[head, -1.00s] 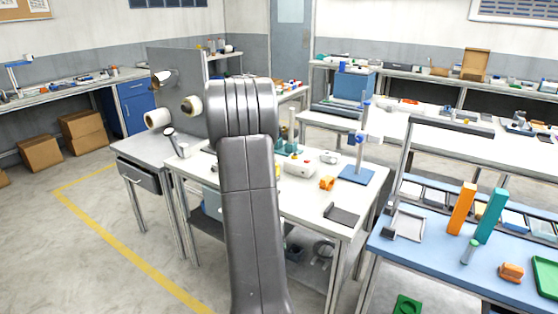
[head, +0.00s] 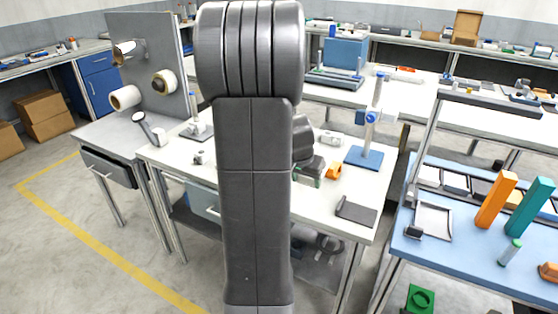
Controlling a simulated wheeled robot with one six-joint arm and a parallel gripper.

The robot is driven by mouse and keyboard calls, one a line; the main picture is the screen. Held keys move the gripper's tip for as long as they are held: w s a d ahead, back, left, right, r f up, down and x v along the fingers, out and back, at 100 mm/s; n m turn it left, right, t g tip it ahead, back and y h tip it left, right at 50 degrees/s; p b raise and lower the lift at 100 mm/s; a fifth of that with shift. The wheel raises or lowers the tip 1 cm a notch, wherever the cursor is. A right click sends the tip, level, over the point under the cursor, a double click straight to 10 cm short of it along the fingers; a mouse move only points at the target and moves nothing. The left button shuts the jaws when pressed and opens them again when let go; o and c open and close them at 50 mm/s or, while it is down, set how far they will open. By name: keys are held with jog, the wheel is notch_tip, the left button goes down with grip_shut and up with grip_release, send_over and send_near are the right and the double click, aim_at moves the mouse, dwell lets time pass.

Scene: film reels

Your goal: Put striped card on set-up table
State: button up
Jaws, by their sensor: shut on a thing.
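My arm stands upright in the middle of the head view, and its end is hidden behind the thick grey link. I cannot make out my gripper or what it holds. No striped card can be picked out. A white-topped table (head: 300,204) stands behind my arm, and a blue-topped table (head: 462,266) stands at the right. I cannot tell from the picture which one is the set-up table. The white table holds a dark flat plate (head: 356,211), an orange piece (head: 334,170) and a blue-based stand (head: 363,158).
The blue-topped table holds a grey tray (head: 433,220), an orange upright block (head: 496,200) and a teal one (head: 529,207). A grey side table with a drawer (head: 108,170) adjoins the white table at left. Open floor with a yellow line (head: 110,248) lies front left.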

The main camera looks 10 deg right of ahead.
aim_at(305, 208)
notch_tip(305, 208, down, 9)
jog(key=shift+s+f+b, duration=0.1)
jog(key=shift+f+b, duration=0.05)
jog(key=shift+b, duration=0.45)
jog(key=shift+f+b, duration=0.25)
jog(key=shift+b, duration=0.1)
jog(key=o, duration=1)
jog(key=shift+r, duration=0.1)
jog(key=shift+r+p, duration=0.45)
jog(key=p+v, duration=0.1)
jog(key=v, duration=1)
jog(key=shift+s+a+r, duration=0.1)
jog(key=shift+r, duration=0.15)
